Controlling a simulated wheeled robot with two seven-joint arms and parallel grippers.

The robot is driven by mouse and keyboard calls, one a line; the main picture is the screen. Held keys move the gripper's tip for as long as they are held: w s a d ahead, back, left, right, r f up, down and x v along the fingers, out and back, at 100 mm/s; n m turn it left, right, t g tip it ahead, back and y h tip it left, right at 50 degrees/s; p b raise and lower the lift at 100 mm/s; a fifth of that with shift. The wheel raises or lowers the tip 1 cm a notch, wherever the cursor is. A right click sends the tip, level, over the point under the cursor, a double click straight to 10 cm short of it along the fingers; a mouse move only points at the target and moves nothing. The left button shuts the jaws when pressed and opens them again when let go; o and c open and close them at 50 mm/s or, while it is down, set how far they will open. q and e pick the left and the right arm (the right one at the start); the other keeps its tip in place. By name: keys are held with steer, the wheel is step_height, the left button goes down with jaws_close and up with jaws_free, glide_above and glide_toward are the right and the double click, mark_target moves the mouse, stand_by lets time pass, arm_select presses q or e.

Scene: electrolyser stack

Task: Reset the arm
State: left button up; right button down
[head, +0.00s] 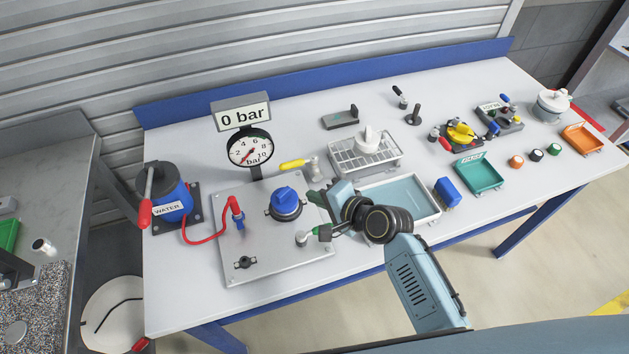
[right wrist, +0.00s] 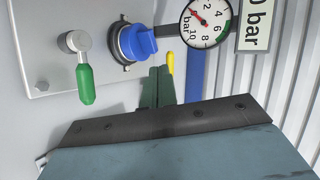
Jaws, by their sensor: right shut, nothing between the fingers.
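My right arm (head: 425,283) reaches in from the lower right over the table. Its right gripper (head: 319,198) is shut and empty above the steel plate (head: 270,258), to the right of the blue knob (head: 285,201). In the right wrist view the closed dark green fingers (right wrist: 157,86) point towards the blue knob (right wrist: 137,43), apart from it as far as I can tell. A green-handled valve (right wrist: 84,83) is left of the fingers there, and a yellow handle (right wrist: 170,62) shows just beyond them. My left gripper is not in view.
A gauge (head: 250,149) under a "0 bar" sign (head: 241,113) stands behind the plate. A blue water pump (head: 171,192) with a red hose is left. A white-rimmed tray (head: 428,217), wire rack (head: 345,158) and blue block (head: 447,192) are right. The table's front left corner is clear.

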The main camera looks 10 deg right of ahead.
steer(key=s+d+r+n+g+h, duration=0.1)
steer(key=s+d+n+g+h, duration=0.15)
steer(key=s+d+n, duration=0.4)
steer(key=s+d+r+n+g+h, duration=0.1)
steer(key=s+d+n+g+h, duration=0.2)
steer(key=s, duration=0.7)
steer(key=s+d+n+g+h, duration=0.1)
steer(key=s+d+n+h, duration=0.15)
steer(key=s+d, duration=0.45)
steer(key=s+a+f+g+b, duration=0.2)
steer(key=f+b, duration=0.7)
steer(key=f, duration=2.6)
steer(key=s+d+f+b, duration=0.2)
steer(key=s+f+b, duration=0.1)
steer(key=s+f, duration=0.5)
steer(key=s+d+f+b, duration=0.1)
steer(key=s+f+b, duration=0.3)
steer(key=s+f, duration=0.5)
step_height(320, 180, down, 3)
steer(key=shift+d+f+n, duration=0.2)
steer(key=shift+d+n, duration=0.1)
steer(key=shift+d, duration=0.05)
